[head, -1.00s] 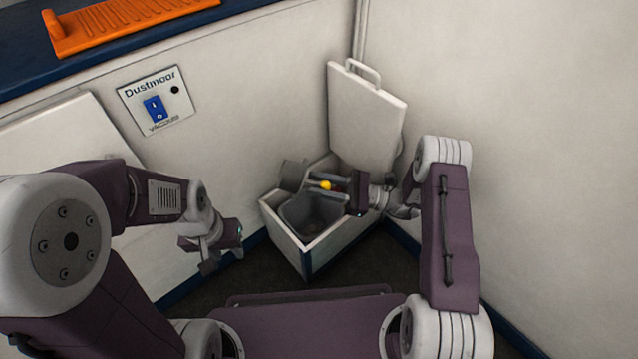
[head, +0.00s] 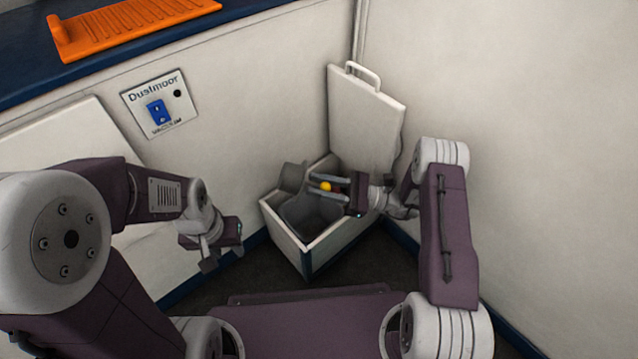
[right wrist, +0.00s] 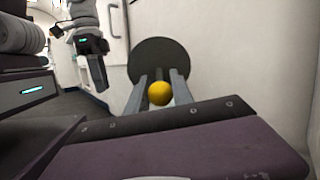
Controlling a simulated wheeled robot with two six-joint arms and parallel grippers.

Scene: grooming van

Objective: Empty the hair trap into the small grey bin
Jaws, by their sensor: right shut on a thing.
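A round yellow knob (head: 326,187) sits between the fingers of my right gripper (head: 314,183); it also shows in the right wrist view (right wrist: 159,93). My right gripper is shut on it. Just past the fingertips is a grey rounded piece (head: 292,177), seen as a dark disc (right wrist: 160,60) in the right wrist view. It may be the hair trap; I cannot tell how it joins the knob. A small grey bin (head: 312,215) sits inside an open white box (head: 325,252), below the right fingers. My left gripper (head: 209,265) hangs left of the box, fingers edge-on.
The white lid (head: 365,120) with its handle stands raised behind the box, close to my right wrist. An orange ribbed tray (head: 135,27) lies on the counter. Dark floor (head: 230,285) is clear left of the box.

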